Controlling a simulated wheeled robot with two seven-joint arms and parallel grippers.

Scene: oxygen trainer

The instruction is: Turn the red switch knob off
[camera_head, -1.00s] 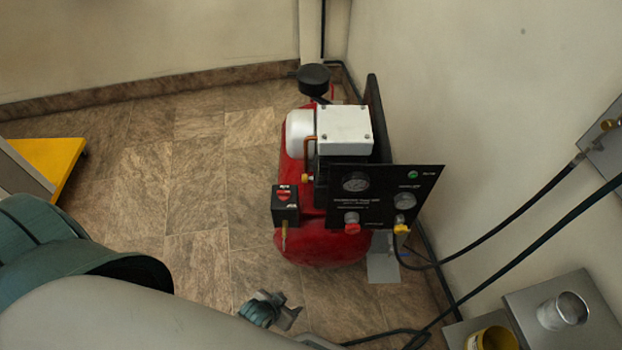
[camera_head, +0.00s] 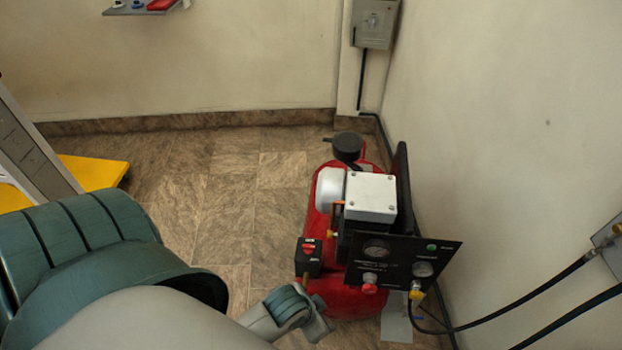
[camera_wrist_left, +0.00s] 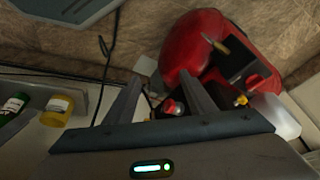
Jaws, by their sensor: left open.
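The red compressor (camera_head: 345,298) stands on the floor by the right wall. A black switch box with a red switch knob (camera_head: 307,248) is on its left side. My right gripper is not visible.
A grey wall box (camera_head: 377,24) hangs at the back corner. Dark hoses (camera_head: 525,290) run along the right wall. A yellow-based object (camera_head: 95,173) stands at left. Floor left of the compressor is clear. Bottles, one yellow (camera_wrist_left: 57,110), stand at left in the wrist view.

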